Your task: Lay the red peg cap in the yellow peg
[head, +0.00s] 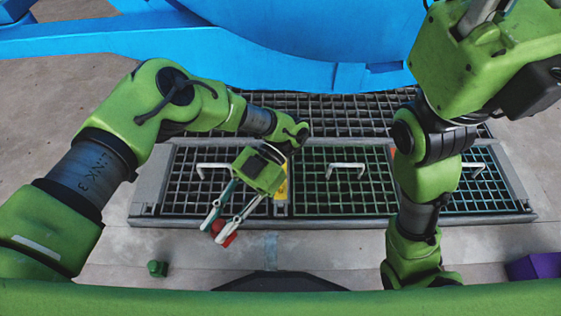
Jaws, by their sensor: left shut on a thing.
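My left gripper (222,232) points down and to the left in front of the grating, with its fingers shut on the red peg cap (229,239). The cap is partly hidden by the fingertips. A yellow piece, apparently the yellow peg (282,188), shows just right of the left gripper's body, at the divider between the left and middle grate panels. Most of it is hidden behind the gripper. The red cap is apart from it, to the lower left. My right arm is folded up at the right; its gripper body (490,60) is at the top right and its fingertips are out of frame.
Grate panels with white handles (345,167) lie in a grey frame (340,222). A purple box (537,265) is at the lower right. A large blue structure (290,40) fills the back.

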